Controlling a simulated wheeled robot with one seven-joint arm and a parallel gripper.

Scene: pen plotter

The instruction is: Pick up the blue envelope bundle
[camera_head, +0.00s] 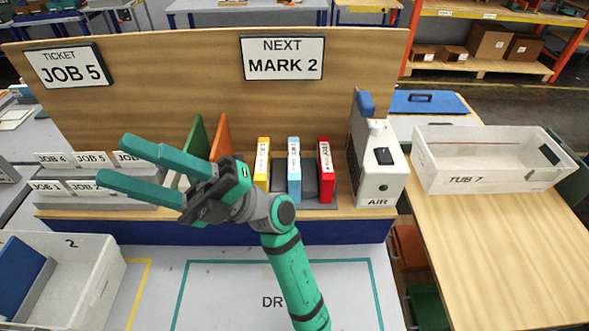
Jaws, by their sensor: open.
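My gripper (115,160) is open and empty. Its two green fingers point left, in front of the wooden back panel and the job cards. A dark blue flat item (18,275) lies leaning inside the pale bin (98,288) marked 2 at the lower left, cut by the picture's edge; it may be the blue envelope bundle, but I cannot tell for sure. A light blue upright block (294,170) stands between a yellow one (262,165) and a red one (326,171). My gripper is apart from all of these.
The white AIR unit (380,175) stands right of the red block. Tub 7 (450,178) sits on the right wooden table (500,260). A blue case (428,102) lies behind it. Job card holders (90,185) stand at left. The outlined grey area (220,290) in front is mostly clear.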

